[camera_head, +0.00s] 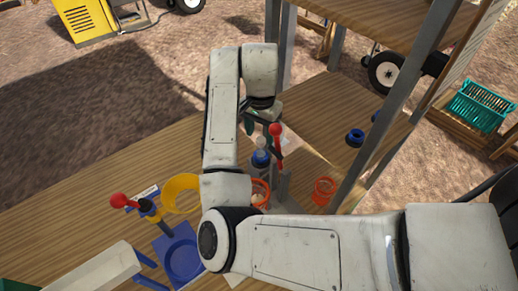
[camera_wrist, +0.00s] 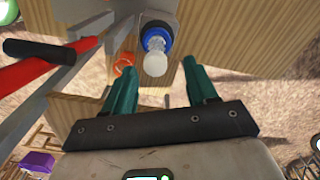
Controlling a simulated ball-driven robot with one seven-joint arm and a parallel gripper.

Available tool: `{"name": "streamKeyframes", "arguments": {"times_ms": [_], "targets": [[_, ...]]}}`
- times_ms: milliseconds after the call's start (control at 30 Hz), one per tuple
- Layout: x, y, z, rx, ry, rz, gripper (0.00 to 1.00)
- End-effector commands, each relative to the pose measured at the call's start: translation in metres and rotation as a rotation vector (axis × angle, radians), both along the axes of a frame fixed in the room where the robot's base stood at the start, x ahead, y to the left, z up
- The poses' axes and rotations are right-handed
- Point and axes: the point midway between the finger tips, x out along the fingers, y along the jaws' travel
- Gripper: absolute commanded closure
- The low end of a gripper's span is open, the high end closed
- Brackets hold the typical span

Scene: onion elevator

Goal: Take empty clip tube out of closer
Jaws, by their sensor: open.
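A clear, whitish tube (camera_wrist: 155,62) with a blue collar (camera_wrist: 156,30) shows in the wrist view, just beyond my fingertips and roughly between them. It also shows in the head view as a small blue-and-clear piece (camera_head: 261,157) beside the grey metal closer (camera_head: 282,188). The closer has a red-tipped lever (camera_head: 276,131); a red and black lever (camera_wrist: 50,60) crosses the left of the wrist view. My gripper (camera_wrist: 161,60) has two green fingers spread apart with nothing between them. In the head view, my arm partly hides the gripper and closer. I cannot tell whether the tube is empty.
A blue ring (camera_head: 355,137) lies on the shelf behind. A grey metal post (camera_head: 395,105) rises on the right.

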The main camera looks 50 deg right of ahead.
Motion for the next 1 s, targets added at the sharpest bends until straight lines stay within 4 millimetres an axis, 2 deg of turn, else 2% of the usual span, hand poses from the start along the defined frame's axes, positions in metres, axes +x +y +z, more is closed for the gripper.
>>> {"name": "streamKeyframes", "arguments": {"times_ms": [267,400,600,867,1000], "targets": [[-0.002,0.001,-0.020,-0.001,0.003,0.000,0.43],[-0.005,0.004,-0.040,-0.002,0.004,0.002,0.43],[-0.004,0.006,-0.059,0.000,0.001,0.000,0.43],[-0.004,0.006,-0.062,0.000,-0.001,0.000,0.43],[-0.004,0.006,-0.062,0.000,0.000,0.000,0.54]]}}
